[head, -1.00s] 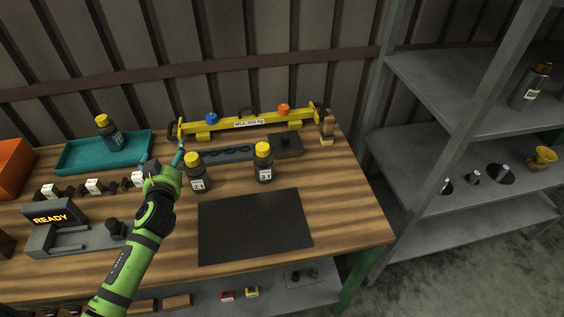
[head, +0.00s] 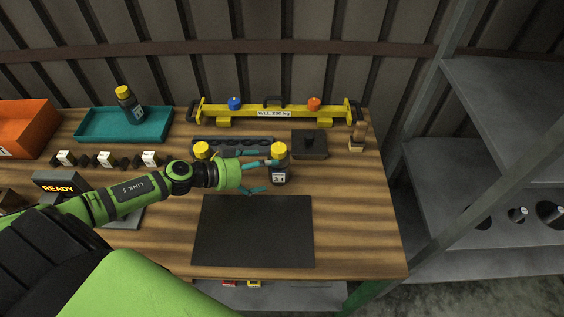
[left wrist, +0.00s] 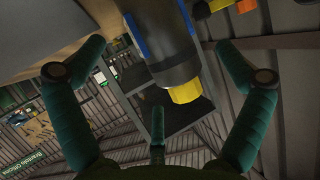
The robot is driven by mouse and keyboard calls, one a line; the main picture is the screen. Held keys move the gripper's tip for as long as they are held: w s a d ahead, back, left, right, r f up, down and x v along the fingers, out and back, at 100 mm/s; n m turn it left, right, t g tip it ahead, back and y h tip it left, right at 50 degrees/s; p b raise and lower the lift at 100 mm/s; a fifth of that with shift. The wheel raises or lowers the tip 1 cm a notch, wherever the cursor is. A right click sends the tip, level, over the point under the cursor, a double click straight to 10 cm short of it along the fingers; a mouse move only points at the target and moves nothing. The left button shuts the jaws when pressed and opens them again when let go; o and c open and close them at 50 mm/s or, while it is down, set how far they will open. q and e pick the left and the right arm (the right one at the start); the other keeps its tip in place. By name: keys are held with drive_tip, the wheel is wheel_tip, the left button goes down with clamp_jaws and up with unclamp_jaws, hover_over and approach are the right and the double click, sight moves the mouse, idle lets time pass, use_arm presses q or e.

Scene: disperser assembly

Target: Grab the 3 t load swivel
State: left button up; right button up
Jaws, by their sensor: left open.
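The 3 t load swivel (head: 279,174) is a dark upright cylinder with a yellow top and a pale label, standing on the workbench behind the black mat. My left gripper (head: 264,171) is open just left of it, fingers pointing right towards it. One finger is on the far side, one on the near side; contact cannot be made out. In the left wrist view the dark body with yellow top (left wrist: 172,50) lies between the spread fingers. My right gripper is not in view.
A black mat (head: 253,231) lies in front. A dark lidded block (head: 310,144) and a yellow lifting beam (head: 273,113) are behind. A teal tray (head: 90,137) holds another yellow-topped cylinder (head: 128,102). Grey shelves (head: 505,100) stand at right.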

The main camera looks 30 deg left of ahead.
sight(272, 168)
use_arm(q)
drive_tip(key=x, duration=0.1)
drive_tip(key=p+x, duration=0.1)
drive_tip(key=x, duration=0.1)
drive_tip(key=shift+d+r, duration=0.1)
drive_tip(key=shift+d, duration=0.25)
drive_tip(key=x, duration=0.2)
drive_tip(key=shift+w+d+f, duration=0.1)
drive_tip(key=shift+w+f, duration=0.05)
drive_tip(key=shift+f, duration=0.15)
drive_tip(key=c, duration=1.6)
drive_tip(key=shift+r, duration=0.15)
drive_tip(key=shift+c, duration=0.2)
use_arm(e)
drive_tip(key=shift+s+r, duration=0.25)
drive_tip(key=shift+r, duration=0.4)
